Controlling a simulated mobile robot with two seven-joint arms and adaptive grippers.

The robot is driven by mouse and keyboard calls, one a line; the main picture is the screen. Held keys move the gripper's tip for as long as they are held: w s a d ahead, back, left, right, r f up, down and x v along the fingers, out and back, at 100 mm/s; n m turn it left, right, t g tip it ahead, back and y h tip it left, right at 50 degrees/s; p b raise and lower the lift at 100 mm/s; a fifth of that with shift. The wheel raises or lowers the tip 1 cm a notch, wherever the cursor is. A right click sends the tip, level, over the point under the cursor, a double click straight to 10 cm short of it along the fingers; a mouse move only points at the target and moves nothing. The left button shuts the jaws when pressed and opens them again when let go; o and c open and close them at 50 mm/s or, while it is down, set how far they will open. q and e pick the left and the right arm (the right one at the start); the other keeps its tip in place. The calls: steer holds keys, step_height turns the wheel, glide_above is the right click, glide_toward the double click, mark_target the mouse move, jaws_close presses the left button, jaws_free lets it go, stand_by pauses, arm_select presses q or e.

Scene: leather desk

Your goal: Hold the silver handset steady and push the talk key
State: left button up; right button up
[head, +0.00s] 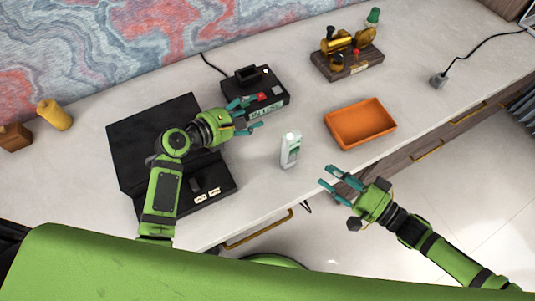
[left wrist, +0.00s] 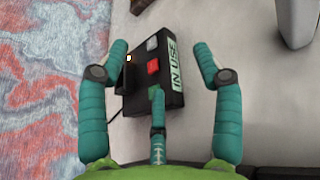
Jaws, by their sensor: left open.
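The silver handset (head: 290,150) stands on the desk in the head view, pale with a green patch on its face. What looks like its end shows at the top right of the left wrist view (left wrist: 298,22). I cannot make out the talk key. My left gripper (head: 254,114) is open and empty in front of the black box, to the left of the handset and apart from it. In the left wrist view the open fingers (left wrist: 160,60) frame that box. My right gripper (head: 336,181) is open and empty, to the right of the handset and nearer the desk's front edge.
The black box (head: 277,102) has a red button and an "IN USE" label (left wrist: 175,66). A black case (head: 130,135) lies under my left arm. An orange tray (head: 361,124) is right of the handset. A wooden stand with brass parts (head: 347,64) is behind it.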

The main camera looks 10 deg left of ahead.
arm_select(q)
steer(key=n+g+h, duration=0.1)
steer(key=g+h, duration=0.1)
glide_toward(282, 153)
steer(key=w+x, duration=0.1)
steer(key=x, duration=0.4)
steer(key=shift+s+d, duration=0.15)
steer(key=shift+d, duration=0.05)
steer(key=shift+f+x, duration=0.1)
steer(key=shift+x, duration=1.6)
steer(key=shift+f+x, duration=0.15)
steer(key=shift+x, duration=1.6)
steer(key=shift+s, duration=0.1)
jaws_close()
steer(key=shift+a, duration=0.1)
arm_select(e)
jaws_close()
